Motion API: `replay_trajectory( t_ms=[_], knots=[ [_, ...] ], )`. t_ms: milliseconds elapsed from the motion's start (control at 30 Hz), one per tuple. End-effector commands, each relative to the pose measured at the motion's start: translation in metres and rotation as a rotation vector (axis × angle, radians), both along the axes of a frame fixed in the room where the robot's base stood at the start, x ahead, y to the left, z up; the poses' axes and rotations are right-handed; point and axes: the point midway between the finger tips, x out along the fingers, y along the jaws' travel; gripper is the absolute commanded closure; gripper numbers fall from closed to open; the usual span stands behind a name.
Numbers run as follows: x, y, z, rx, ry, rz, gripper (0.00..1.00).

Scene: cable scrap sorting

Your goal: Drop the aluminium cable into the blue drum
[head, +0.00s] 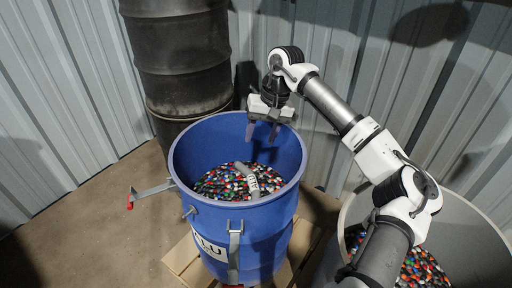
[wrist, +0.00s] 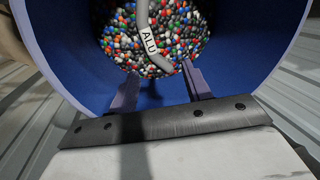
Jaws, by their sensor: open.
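The blue drum (head: 183,196) stands open at the centre of the head view, with "LU" readable on a white label on its front. It is partly filled with many-coloured pellets. The aluminium cable (head: 247,178) is a grey length with a white tag, lying on the pellets inside the drum. In the wrist view the cable (wrist: 143,15) shows its tag reading "ALU"; its upper end is cut off by the frame. My gripper (head: 262,131) is over the back rim of the drum, pointing down, open and empty. Its two fingers (wrist: 163,90) show apart, with the cable beyond them.
A grey-white drum (head: 464,213) with similar pellets stands at the right, partly behind my arm. A dark drum (head: 182,60) stands behind the blue one. A metal clamp lever (head: 150,191) sticks out left of the blue drum. A wooden pallet (head: 183,258) lies below. Corrugated walls close the back.

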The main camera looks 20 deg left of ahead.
Motion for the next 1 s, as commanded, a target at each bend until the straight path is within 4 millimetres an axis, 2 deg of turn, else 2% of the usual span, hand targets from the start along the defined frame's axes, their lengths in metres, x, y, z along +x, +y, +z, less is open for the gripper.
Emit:
replay_trajectory(
  t_ms=[33, 200, 567, 667, 767, 1000],
  knots=[
    [0.001, -0.002, 0.009, -0.001, -0.002, -0.001, 0.51],
    [0.003, -0.006, 0.023, -0.001, 0.0, 0.0, 0.51],
    [0.003, -0.006, 0.026, 0.0, 0.0, 0.0, 0.51],
    [0.003, -0.006, 0.033, 0.0, 0.0, 0.0, 0.51],
    [0.003, -0.006, 0.051, 0.0, 0.0, 0.0, 0.51],
    [0.003, -0.006, 0.108, 0.0, 0.0, 0.0, 0.51]
  ],
)
